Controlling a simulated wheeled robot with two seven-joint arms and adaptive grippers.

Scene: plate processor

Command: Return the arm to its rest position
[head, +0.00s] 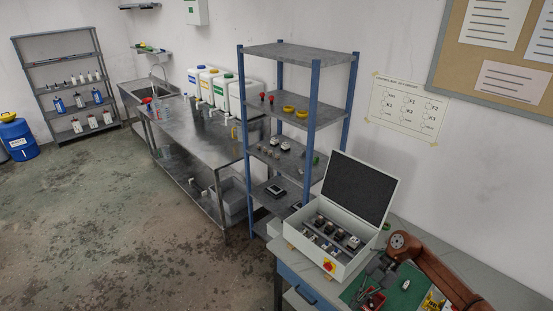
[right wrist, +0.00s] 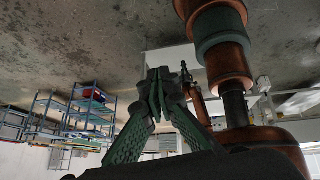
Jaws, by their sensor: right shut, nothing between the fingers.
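My right arm (head: 440,268) is orange-brown and comes in from the lower right corner of the head view, bent over the workbench. My right gripper (head: 366,281) is dark and hangs beside the open control box. In the right wrist view its green-grey fingers (right wrist: 157,88) meet at the tips, with nothing between them. My left gripper does not show in the head view.
An open white box (head: 325,262) with a raised lid stands on the workbench (head: 495,283). A green mat (head: 408,295) with small parts lies beside it. A blue-posted shelf (head: 315,120) stands behind.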

